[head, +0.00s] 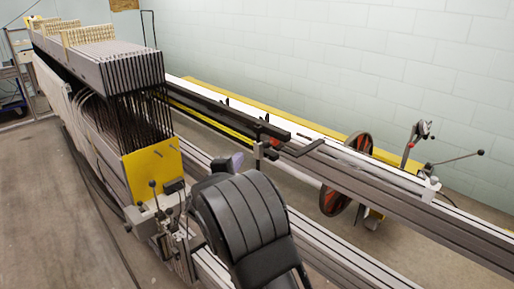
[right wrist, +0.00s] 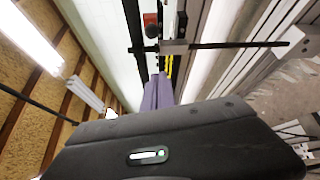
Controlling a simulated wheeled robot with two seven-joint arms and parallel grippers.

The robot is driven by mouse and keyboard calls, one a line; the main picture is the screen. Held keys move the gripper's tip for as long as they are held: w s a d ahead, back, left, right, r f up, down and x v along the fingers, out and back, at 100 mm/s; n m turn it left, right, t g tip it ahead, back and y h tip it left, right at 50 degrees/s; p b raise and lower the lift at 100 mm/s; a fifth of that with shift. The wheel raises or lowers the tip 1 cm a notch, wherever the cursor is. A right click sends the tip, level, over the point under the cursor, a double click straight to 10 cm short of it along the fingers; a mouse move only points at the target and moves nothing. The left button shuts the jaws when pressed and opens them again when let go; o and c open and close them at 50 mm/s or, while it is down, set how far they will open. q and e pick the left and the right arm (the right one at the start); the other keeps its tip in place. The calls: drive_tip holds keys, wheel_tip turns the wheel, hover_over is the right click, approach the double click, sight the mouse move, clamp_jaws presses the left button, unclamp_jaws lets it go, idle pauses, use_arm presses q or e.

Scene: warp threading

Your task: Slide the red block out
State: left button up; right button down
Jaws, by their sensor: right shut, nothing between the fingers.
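In the right wrist view a red piece (right wrist: 150,19) shows near the top, behind a dark round knob (right wrist: 152,31). My right gripper (head: 236,160) is left of and nearer than the red patch, apart from it. Its purple-grey fingers (right wrist: 158,92) are together and empty, pointing toward the rail. My dark right wrist hides part of the machine. My left gripper is not in view.
A tall loom frame with a grey slatted stack (head: 105,65) and yellow plate (head: 153,170) stands at left. Long grey rails (head: 400,215) run to the lower right. Bare floor (head: 35,200) lies at left.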

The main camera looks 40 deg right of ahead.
sight(270, 143)
drive_tip(key=shift+w+d, duration=0.1)
idle(0.3)
drive_tip(key=d+p, duration=0.1)
drive_tip(key=d, duration=0.2)
drive_tip(key=w+d+p, duration=0.1)
drive_tip(key=d, duration=0.2)
drive_tip(key=w+d+p, duration=0.1)
drive_tip(key=d, duration=0.2)
drive_tip(key=shift+w+r+p, duration=0.15)
drive_tip(key=shift+p, duration=0.25)
drive_tip(key=shift+s, duration=0.2)
